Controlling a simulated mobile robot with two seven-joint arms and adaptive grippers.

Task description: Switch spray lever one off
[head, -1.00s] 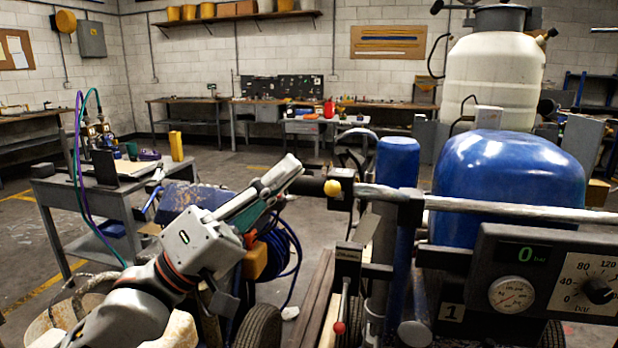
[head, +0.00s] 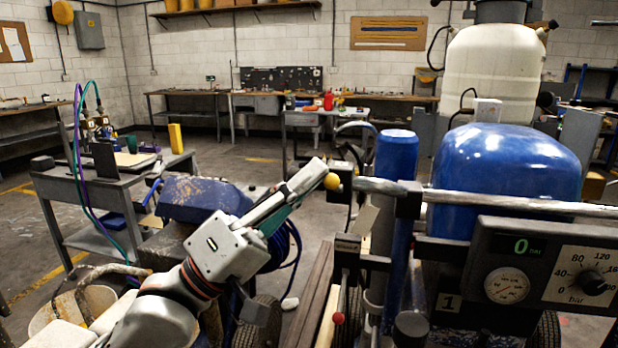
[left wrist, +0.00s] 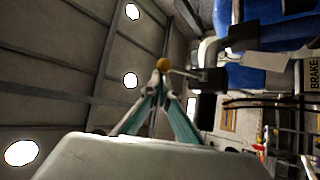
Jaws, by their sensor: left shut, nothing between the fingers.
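A small yellow ball knob (head: 332,181) sits at the left end of the grey horizontal bar, beside a black block. It also shows in the left wrist view (left wrist: 163,64), right at my fingertips, on a thin rod. My left gripper (head: 316,172) is shut and empty, its tips at the knob's left side. They look very close to it or touching; I cannot tell which. A second lever with a red ball (head: 338,318) hangs lower down. No readable label marks either as spray lever one. My right gripper is not in view.
A blue tank (head: 505,175), a white tank (head: 495,75) and a blue upright cylinder (head: 393,170) stand to the right. The gauge panel (head: 545,265) reads 0 bar. A grey cart (head: 95,190) stands at the left, with open floor behind.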

